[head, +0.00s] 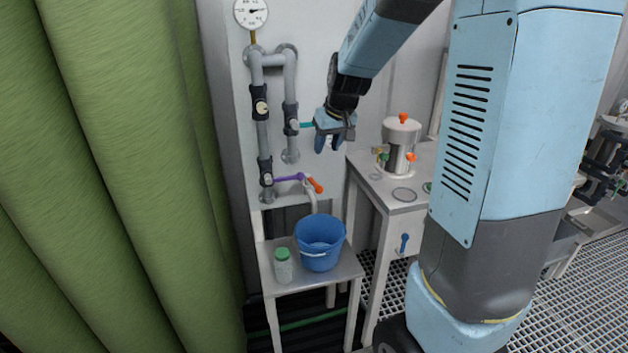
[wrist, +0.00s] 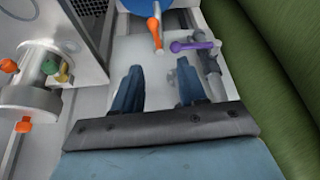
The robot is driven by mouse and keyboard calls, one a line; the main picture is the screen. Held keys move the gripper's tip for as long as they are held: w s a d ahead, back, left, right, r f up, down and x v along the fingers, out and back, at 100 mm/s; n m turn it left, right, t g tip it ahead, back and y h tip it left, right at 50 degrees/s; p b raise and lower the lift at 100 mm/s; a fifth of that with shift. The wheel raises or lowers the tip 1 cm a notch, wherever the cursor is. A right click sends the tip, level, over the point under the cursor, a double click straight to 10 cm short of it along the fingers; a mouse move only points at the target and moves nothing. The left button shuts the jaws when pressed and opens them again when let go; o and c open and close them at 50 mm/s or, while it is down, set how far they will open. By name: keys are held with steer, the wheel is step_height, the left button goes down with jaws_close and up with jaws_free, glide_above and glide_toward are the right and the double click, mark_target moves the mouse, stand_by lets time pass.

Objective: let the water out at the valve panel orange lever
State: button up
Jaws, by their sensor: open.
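The orange lever (head: 315,185) sits on the tap at the lower right of the valve panel's grey pipes (head: 262,130) in the head view. It also shows in the wrist view (wrist: 155,33), beyond my fingertips. A purple lever (head: 288,178) is just left of it, and shows to its right in the wrist view (wrist: 192,45). A teal lever (head: 305,125) is higher up, close to my gripper. My gripper (head: 328,143) is open and empty, pointing down, above the orange lever and apart from it. A blue bucket (head: 320,250) stands below the spout.
A bottle with a green cap (head: 283,268) stands left of the bucket on a small table (head: 305,284). A metal vessel with orange knobs (head: 402,140) stands on a cabinet at right. A green curtain (head: 120,180) hangs at left. A round gauge (head: 251,13) is at the top.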

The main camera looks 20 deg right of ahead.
mark_target(314, 183)
steer(key=x, duration=0.6)
steer(key=w+x, duration=0.1)
steer(key=x, duration=0.5)
steer(key=d+x, duration=0.1)
steer(key=x, duration=0.5)
steer(key=shift+w+a+r, duration=0.1)
steer(key=shift+w, duration=0.4)
jaws_close()
steer(key=shift+a, duration=0.25)
steer(key=shift+d, duration=0.15)
